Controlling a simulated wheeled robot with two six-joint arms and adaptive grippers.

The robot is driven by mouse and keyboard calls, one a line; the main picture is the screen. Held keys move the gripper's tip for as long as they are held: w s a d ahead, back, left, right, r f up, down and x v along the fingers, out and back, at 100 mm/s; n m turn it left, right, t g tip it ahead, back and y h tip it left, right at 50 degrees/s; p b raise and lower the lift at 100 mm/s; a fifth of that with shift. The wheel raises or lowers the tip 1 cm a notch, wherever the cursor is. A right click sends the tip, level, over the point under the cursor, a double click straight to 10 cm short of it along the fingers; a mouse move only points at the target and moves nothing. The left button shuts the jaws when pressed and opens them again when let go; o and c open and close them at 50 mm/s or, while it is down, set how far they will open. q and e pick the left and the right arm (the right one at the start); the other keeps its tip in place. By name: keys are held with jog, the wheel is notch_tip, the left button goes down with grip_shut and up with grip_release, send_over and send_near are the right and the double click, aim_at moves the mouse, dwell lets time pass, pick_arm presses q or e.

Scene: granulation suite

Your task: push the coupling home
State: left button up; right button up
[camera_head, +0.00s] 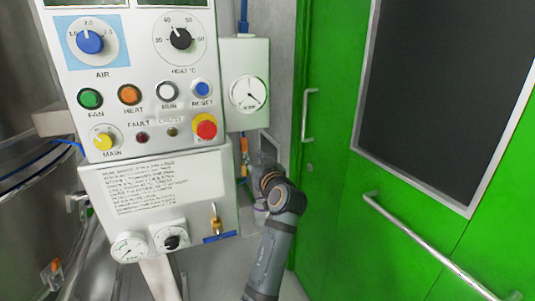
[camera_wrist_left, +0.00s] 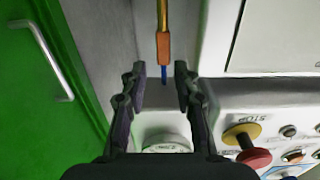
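An orange coupling (camera_wrist_left: 163,47) on a yellow line, with a short blue piece at its end, shows in the left wrist view. In the head view the orange part (camera_head: 244,171) is small, below the gauge box and right of the console. My left gripper (camera_wrist_left: 160,70) is open, with one finger on each side of the blue piece and gaps between. In the head view the gripper (camera_head: 265,150) is dark and partly hidden behind my arm. I cannot tell whether the coupling is fully seated. My right gripper is not in view.
The control console (camera_head: 160,188) stands left of the coupling, with a red stop button (camera_head: 206,129) on it. The gauge box (camera_head: 249,92) is above. A green door (camera_head: 330,220) with metal handles is on the right. A brass fitting (camera_head: 214,220) sits at the console's lower edge.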

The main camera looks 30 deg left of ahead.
aim_at(245, 145)
pick_arm(q)
jog(key=x, duration=0.7)
jog(key=r+p+x, duration=0.1)
jog(key=x, duration=0.2)
jog(key=shift+a, duration=0.35)
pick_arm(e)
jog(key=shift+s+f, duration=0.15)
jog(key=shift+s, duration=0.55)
pick_arm(q)
grip_shut()
jog(key=shift+f, duration=0.1)
